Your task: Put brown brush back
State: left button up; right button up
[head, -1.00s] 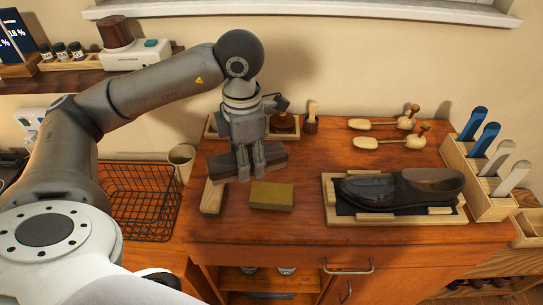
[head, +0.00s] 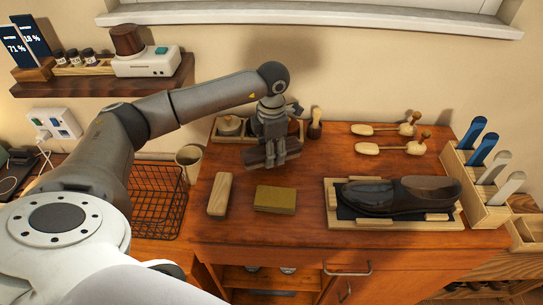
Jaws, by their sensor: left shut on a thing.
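The brown brush (head: 255,158) is a dark brown block. My left gripper (head: 275,163) is shut on it, with the brush's ends sticking out to both sides of the fingers. Gripper and brush are over the back left of the wooden cabinet top, just in front of a light wood tray (head: 226,136) with round tins. I cannot tell whether the brush touches the surface. The gripper hides part of the tray. My right gripper is not in view.
A light wood block (head: 220,194) and a yellowish block (head: 275,199) lie in front. A dark shoe (head: 400,193) rests in a tray on the right. Shoe trees (head: 385,148) lie behind it. A small brush (head: 315,124) stands right of the gripper. A wire basket (head: 155,205) is left.

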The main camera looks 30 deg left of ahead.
pick_arm(q)
jog(key=shift+w+f, duration=0.15)
jog(key=shift+f, duration=0.1)
notch_tip(320, 180, down, 2)
jog(key=shift+f+p, duration=0.1)
jog(key=shift+p, duration=0.65)
jog(key=shift+a+f, duration=0.1)
jog(key=shift+f, duration=0.4)
jog(key=shift+f, duration=0.1)
jog(key=o, duration=1)
